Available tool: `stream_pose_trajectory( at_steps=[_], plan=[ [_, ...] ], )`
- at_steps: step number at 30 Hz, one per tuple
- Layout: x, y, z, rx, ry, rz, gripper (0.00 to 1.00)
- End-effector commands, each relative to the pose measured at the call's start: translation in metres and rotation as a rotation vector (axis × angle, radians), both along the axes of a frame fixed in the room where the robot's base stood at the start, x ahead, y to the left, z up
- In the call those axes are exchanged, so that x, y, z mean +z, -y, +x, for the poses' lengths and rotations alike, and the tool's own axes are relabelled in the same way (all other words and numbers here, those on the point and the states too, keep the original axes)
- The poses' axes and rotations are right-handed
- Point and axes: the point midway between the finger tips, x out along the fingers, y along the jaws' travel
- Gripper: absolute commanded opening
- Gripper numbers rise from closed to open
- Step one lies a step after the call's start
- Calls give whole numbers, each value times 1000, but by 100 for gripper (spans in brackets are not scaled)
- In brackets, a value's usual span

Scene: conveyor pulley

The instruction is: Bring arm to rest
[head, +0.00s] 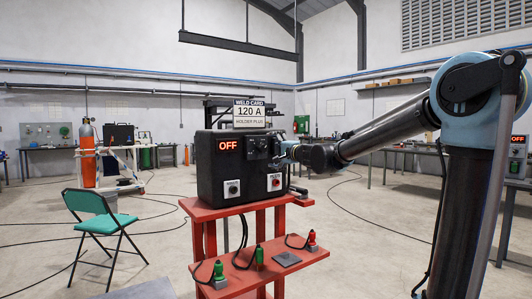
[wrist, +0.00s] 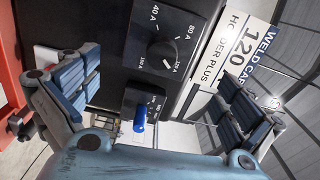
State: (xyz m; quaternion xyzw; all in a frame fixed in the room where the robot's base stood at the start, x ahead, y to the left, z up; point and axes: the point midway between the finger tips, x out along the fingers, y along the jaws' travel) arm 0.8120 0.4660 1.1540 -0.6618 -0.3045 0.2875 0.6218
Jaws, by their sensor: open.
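My arm reaches in from the right in the head view. My gripper (head: 286,151) is at the right part of the front of the black welding machine (head: 215,170). In the wrist view my gripper (wrist: 162,88) is open, with its blue-padded fingers spread and nothing between them. Beyond them is a black dial (wrist: 164,52) marked 40 A, 80 A and 120 A; I cannot firmly read its pointer. A small switch with a blue lever (wrist: 140,119) sits near it. In the head view the machine's red display (head: 229,145) reads OFF.
A card (head: 249,113) reading "WELD CARD 120 A HOLDER PLUS" stands on the machine. The red stand (head: 208,209) holds green and red connectors on its lower shelf (head: 262,272). A green chair (head: 100,222) is at left. Cables cross the floor.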

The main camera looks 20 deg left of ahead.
Motion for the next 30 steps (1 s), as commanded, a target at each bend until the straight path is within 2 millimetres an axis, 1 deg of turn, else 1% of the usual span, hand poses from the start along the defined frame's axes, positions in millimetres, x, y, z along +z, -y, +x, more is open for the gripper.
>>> stream_pose_trajectory(
  at_steps=[11,14,17,20,23,24,26,29,30],
  plan=[
    [0,3,-3,1,1,-1,100],
    [-1,9,-6,7,11,-16,100],
    [-6,25,-17,24,41,-66,100],
    [-18,51,-35,55,83,-153,100],
    [-37,80,-58,91,121,-263,100],
    [-46,92,-67,106,131,-308,100],
    [-61,110,-82,127,143,-376,100],
    [-90,140,-106,164,151,-494,100],
    [-102,153,-116,177,150,-543,100]
  ],
)
